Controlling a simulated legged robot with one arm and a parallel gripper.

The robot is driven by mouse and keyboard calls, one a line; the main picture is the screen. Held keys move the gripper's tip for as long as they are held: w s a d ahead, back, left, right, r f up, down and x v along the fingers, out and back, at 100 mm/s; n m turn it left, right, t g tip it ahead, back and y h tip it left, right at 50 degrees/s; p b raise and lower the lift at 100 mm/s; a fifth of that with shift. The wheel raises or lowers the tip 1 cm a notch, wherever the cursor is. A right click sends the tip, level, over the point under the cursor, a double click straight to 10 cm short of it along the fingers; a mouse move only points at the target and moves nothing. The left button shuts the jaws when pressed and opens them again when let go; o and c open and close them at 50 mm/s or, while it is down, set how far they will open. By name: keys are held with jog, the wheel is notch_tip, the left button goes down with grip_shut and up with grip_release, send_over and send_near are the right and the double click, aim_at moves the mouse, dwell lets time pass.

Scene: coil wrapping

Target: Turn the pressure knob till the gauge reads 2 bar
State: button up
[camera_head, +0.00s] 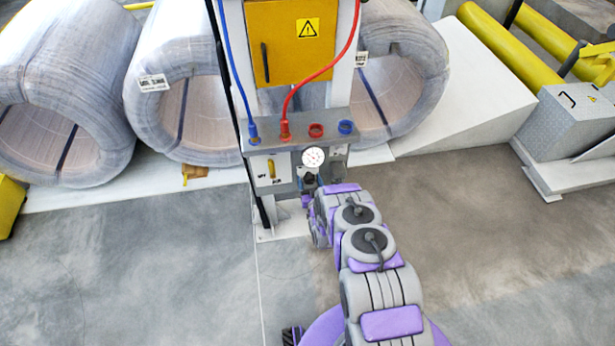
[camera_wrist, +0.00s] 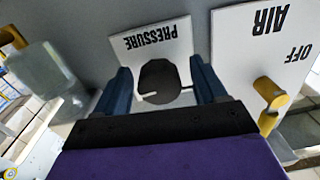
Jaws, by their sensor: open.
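The dark pressure knob (camera_wrist: 158,82), with a white pointer mark, sits below the upside-down PRESSURE label (camera_wrist: 152,40) in the wrist view. My gripper (camera_wrist: 162,80) is open, with one blue finger on each side of the knob. I cannot tell whether the fingers touch it. In the head view my gripper (camera_head: 312,188) is at the front of the panel, just below the round white gauge (camera_head: 313,157). The knob is mostly hidden by my arm in the head view.
A yellow AIR lever (camera_wrist: 268,90) marked OFF stands right of the knob in the wrist view; a clear bowl (camera_wrist: 48,75) hangs at left. A blue hose (camera_head: 232,70) and a red hose (camera_head: 318,75) run down to the panel. Wrapped coils (camera_head: 60,80) stand behind. The floor in front is clear.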

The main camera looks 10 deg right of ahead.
jog(key=shift+w+d, duration=0.1)
jog(key=c, duration=1)
jog(key=shift+m, duration=0.6)
jog(key=o, duration=1)
